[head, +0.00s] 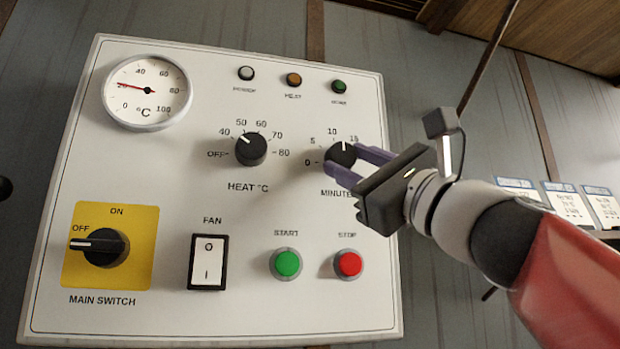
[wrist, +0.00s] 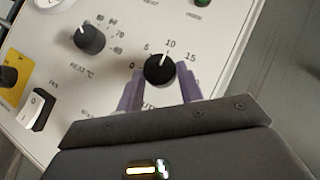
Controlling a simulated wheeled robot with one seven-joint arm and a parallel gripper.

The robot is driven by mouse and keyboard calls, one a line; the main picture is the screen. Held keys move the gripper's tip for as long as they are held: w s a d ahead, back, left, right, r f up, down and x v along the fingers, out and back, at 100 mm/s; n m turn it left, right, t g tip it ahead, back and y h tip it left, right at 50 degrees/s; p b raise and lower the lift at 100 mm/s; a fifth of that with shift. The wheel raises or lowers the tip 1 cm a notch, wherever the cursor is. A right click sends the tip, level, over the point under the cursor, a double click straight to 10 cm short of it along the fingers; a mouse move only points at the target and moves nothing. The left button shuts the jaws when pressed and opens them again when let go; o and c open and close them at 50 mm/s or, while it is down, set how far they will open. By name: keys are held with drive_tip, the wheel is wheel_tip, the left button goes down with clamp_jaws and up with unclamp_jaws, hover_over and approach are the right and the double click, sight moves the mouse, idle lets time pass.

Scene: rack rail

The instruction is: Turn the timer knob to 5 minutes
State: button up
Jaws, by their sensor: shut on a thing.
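The timer knob (head: 342,150) is a round black knob with a white pointer, at the right of the white control panel, above the "MINUTES" label. It also shows in the wrist view (wrist: 159,71), where its pointer is near the 10 mark, between 5 and 15. The scale reads 0, 5, 10 and 15 around it. My gripper (head: 346,160) reaches in from the right, with its purple fingers shut on opposite sides of the knob. The fingers also show in the wrist view (wrist: 160,87). They hide part of the knob's sides and of the label.
The heat knob (head: 250,149) stands to the left. Below are the green start button (head: 286,264), red stop button (head: 348,264), fan switch (head: 207,262) and main switch (head: 104,247), which points to OFF. A gauge (head: 147,92) is at the upper left. Three indicator lamps line the top.

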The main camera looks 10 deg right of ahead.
drive_tip(key=n+g, duration=0.1)
drive_tip(key=n, duration=0.1)
drive_tip(key=n+g+y+p, duration=0.1)
drive_tip(key=n+g, duration=0.1)
drive_tip(key=n+g+p, duration=0.1)
drive_tip(key=n, duration=0.1)
drive_tip(key=shift+d+r+g+y, duration=0.25)
drive_tip(key=shift+r+g+y, duration=0.05)
drive_tip(key=shift+r+y, duration=0.1)
drive_tip(key=shift+w+d+n+g, duration=0.1)
drive_tip(key=shift+n+g, duration=0.6)
drive_tip(key=shift+n, duration=0.3)
drive_tip(key=shift+r+n+g+h, duration=0.1)
drive_tip(key=shift+n+g+h, duration=0.3)
drive_tip(key=shift+n+g, duration=0.3)
drive_tip(key=shift+r+n+g, duration=0.1)
drive_tip(key=shift+n+g, duration=0.2)
drive_tip(key=shift+n, duration=0.3)
drive_tip(key=o, duration=1)
drive_tip(key=r+v, duration=0.1)
drive_tip(key=v, duration=0.7)
drive_tip(key=shift+f, duration=0.35)
